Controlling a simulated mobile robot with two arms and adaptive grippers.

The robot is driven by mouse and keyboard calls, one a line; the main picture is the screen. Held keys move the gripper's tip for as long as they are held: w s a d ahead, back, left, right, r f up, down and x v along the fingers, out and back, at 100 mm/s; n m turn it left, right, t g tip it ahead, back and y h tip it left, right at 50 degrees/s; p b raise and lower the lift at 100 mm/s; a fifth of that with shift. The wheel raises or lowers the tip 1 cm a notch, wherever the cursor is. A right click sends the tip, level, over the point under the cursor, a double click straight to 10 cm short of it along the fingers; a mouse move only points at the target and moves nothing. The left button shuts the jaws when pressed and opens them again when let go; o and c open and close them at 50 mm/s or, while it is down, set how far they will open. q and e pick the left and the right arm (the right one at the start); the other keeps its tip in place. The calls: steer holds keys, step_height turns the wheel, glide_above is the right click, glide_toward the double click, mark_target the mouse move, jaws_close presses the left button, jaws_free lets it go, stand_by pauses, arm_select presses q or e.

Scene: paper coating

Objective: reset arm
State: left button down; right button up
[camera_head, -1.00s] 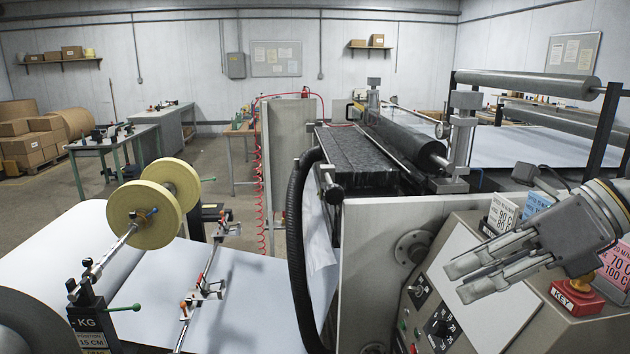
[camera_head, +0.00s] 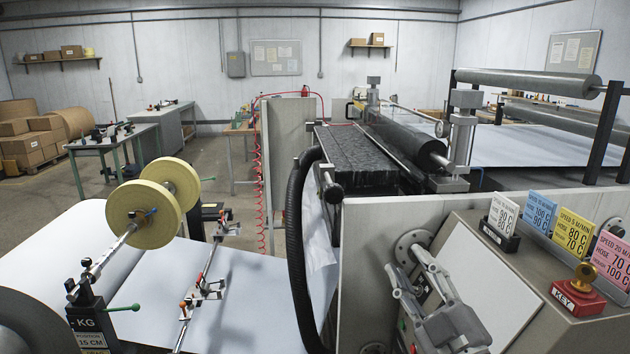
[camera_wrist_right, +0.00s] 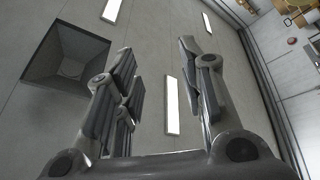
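My right gripper (camera_head: 404,268) is at the lower middle right of the head view, in front of the machine's control panel (camera_head: 475,290). Its fingers point upward and hide part of the panel. In the right wrist view the two fingers (camera_wrist_right: 158,58) stand apart with nothing between them, so the gripper is open and empty. That view looks up at the grey ceiling with its light strips. My left gripper is not in view.
A black hose (camera_head: 298,250) runs left of the machine. The paper roll stand (camera_head: 92,315) is at the lower left.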

steer(key=s+d+f+m+g+h, duration=0.2)
steer(key=s+f+m+g, duration=0.1)
steer(key=f, duration=0.5)
steer(key=s+d+f+m+g+h, duration=0.2)
steer(key=f+m+g+h, duration=0.1)
steer(key=f, duration=0.4)
steer(key=s+d+f+m+g+h, duration=0.2)
steer(key=s+f+m, duration=0.1)
steer(key=f, duration=0.5)
steer(key=s+a+f+m+g, duration=0.1)
steer(key=s+f+g, duration=0.5)
steer(key=s, duration=0.4)
steer(key=s+f+m+g, duration=0.1)
steer(key=s+f+g, duration=0.2)
steer(key=s+f, duration=0.5)
step_height(320, 180, down, 27)
steer(key=s+g+b, duration=0.2)
steer(key=s, duration=0.1)
steer(key=s+d+f+b, duration=0.1)
steer(key=s+d+f, duration=0.1)
steer(key=s+f, duration=1.4)
step_height(320, 180, down, 2)
steer(key=shift+s+d+f+g+b, duration=0.25)
steer(key=shift+s+d+g+b, duration=0.1)
steer(key=shift+g+b, duration=0.05)
